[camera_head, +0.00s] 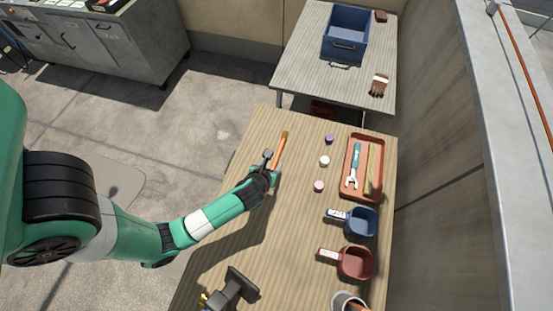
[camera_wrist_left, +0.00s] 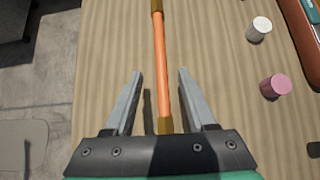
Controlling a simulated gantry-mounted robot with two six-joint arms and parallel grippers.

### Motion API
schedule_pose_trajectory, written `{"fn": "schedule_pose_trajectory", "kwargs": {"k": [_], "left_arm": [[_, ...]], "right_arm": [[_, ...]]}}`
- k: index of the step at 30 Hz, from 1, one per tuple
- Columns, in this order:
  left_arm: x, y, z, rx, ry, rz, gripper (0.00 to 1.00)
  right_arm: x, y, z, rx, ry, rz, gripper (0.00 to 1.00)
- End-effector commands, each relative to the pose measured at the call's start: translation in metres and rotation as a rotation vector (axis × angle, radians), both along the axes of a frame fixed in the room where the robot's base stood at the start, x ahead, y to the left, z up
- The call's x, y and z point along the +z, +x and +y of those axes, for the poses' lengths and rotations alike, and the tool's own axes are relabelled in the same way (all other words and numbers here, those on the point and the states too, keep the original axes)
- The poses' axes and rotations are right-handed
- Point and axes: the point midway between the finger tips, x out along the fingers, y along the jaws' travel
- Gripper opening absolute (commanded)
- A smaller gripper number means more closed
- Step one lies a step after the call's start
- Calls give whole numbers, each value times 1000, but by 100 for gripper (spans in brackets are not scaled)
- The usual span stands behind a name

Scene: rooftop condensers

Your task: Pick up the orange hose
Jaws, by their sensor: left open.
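The orange hose (camera_head: 282,146) is a short straight orange length with brass-coloured ends, lying on the wooden table (camera_head: 225,228). In the left wrist view the hose (camera_wrist_left: 163,66) runs away from me between the two fingers, apart from both. My left gripper (camera_head: 268,162) is open over the near part of the hose. Its fingers show in the left wrist view (camera_wrist_left: 160,80), one on each side of the hose. The hose's near brass end is close to the gripper's palm.
Small caps, one white (camera_head: 324,161) and one pink (camera_head: 319,186), stand right of the hose. A red tray (camera_head: 378,141) holds a wrench and a stick. A blue scoop (camera_head: 362,222) and red scoop (camera_head: 356,263) lie nearer.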

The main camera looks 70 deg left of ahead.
Motion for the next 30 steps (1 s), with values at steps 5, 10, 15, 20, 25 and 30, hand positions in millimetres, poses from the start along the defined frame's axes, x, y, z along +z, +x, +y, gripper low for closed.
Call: {"fn": "schedule_pose_trajectory", "kwargs": {"k": [5,10,15,20,25,30], "left_arm": [[-26,15,18,4,0,-2,56],[-34,22,26,1,0,-1,56],[-33,22,26,0,-1,-1,56],[-33,22,26,0,-1,-1,31],[-33,22,26,0,-1,-1,0],[-33,22,26,1,0,-1,0]], "right_arm": [[-25,0,0,0,0,0,95],[-30,0,0,0,0,0,95],[-28,0,0,0,0,0,95],[-28,0,0,0,0,0,95],[-28,0,0,0,0,0,95],[-28,0,0,0,0,0,95]]}}
